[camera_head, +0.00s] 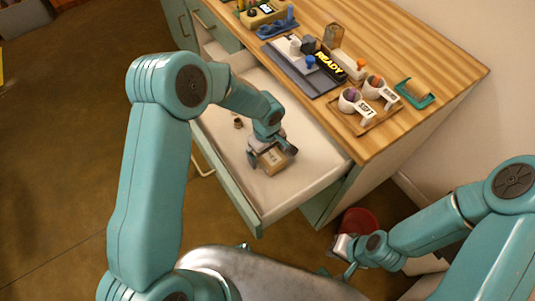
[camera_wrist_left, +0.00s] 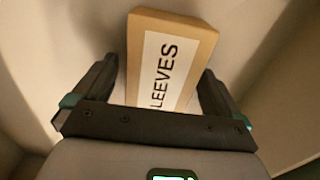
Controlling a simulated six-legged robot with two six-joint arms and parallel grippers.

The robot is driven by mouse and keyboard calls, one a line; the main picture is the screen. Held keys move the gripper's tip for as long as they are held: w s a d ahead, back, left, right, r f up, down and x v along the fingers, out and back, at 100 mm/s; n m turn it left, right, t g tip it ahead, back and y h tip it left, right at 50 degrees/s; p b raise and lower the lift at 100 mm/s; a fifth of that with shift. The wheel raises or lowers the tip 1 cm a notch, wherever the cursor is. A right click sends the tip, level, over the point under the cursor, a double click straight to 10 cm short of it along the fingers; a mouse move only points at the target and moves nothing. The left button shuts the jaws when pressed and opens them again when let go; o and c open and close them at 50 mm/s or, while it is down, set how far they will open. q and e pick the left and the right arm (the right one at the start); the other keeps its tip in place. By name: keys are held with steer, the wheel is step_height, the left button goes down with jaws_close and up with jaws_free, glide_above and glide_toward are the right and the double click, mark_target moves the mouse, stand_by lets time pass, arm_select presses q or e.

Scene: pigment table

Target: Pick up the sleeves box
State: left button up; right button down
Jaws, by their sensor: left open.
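The sleeves box (camera_head: 272,163) is a small tan carton lying in the open white drawer (camera_head: 313,165). In the left wrist view the box (camera_wrist_left: 172,58) shows a white label reading "LEEVES", its first letter hidden by my gripper. My left gripper (camera_head: 271,154) reaches down into the drawer at the box. Its jaws are open, with one dark finger on each side of the box and a small gap visible at each side. My right gripper (camera_head: 345,256) is at the lower right, away from the drawer, and its jaws are too small to read.
The drawer's walls surround the box, and a small dark item (camera_head: 238,123) lies farther back in it. The wooden tabletop (camera_head: 440,62) above holds a grey tray with a "READY" sign, white cups and a teal-edged piece. A red bin (camera_head: 359,222) stands near my right gripper.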

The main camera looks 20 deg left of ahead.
arm_select(q)
steer(key=c, duration=1.1)
steer(key=shift+r, duration=0.15)
